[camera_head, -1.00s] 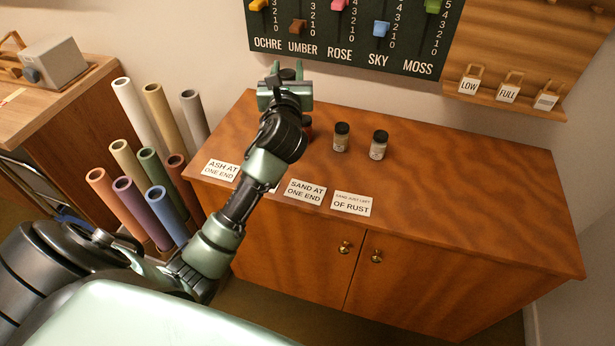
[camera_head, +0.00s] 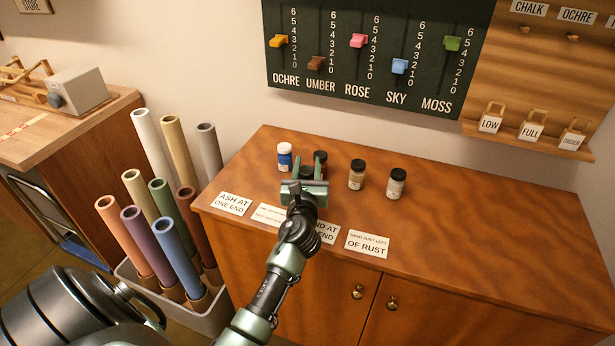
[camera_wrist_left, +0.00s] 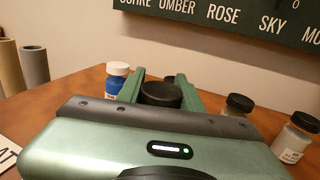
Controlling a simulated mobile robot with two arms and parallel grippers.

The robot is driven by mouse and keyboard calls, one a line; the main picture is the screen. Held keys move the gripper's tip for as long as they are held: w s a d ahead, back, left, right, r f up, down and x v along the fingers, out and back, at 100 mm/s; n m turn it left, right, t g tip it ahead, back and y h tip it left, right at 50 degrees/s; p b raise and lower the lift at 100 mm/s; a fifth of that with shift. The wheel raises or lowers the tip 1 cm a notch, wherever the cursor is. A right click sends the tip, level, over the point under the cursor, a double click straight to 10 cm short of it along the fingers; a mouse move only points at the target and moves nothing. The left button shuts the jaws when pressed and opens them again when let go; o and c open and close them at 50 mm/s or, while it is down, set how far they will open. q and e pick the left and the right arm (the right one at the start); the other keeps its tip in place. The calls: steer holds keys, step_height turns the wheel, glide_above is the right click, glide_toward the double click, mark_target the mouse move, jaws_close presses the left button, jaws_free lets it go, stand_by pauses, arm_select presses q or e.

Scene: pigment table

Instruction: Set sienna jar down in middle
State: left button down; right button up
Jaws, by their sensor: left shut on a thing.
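My left gripper (camera_head: 307,171) is shut on a black-lidded jar, taken as the sienna jar. Its lid (camera_head: 306,173) shows between the green fingers, and also in the left wrist view (camera_wrist_left: 160,94). Its body is hidden by the gripper, so I cannot tell whether its base touches the cabinet top (camera_head: 480,225). A blue jar with a white lid (camera_head: 284,157) stands to its left. Another black lid (camera_head: 320,156) shows just behind the right finger, its jar mostly hidden. A tan jar (camera_head: 357,176) and a pale grey jar (camera_head: 396,185) stand to the right. My right gripper is not in view.
Cards lie along the front edge, including an ash card (camera_head: 232,203) and a rust card (camera_head: 367,243). A bin of coloured rolls (camera_head: 205,315) stands left of the cabinet. The slider board (camera_head: 370,50) hangs behind. The cabinet top's right side is clear.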

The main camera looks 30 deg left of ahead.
arm_select(q)
step_height(320, 180, down, 2)
steer(key=shift+f+b, duration=0.2)
steer(key=shift+b, duration=0.15)
steer(key=shift+f, duration=0.2)
steer(key=c, duration=0.9)
jaws_free()
steer(key=shift+r, duration=0.15)
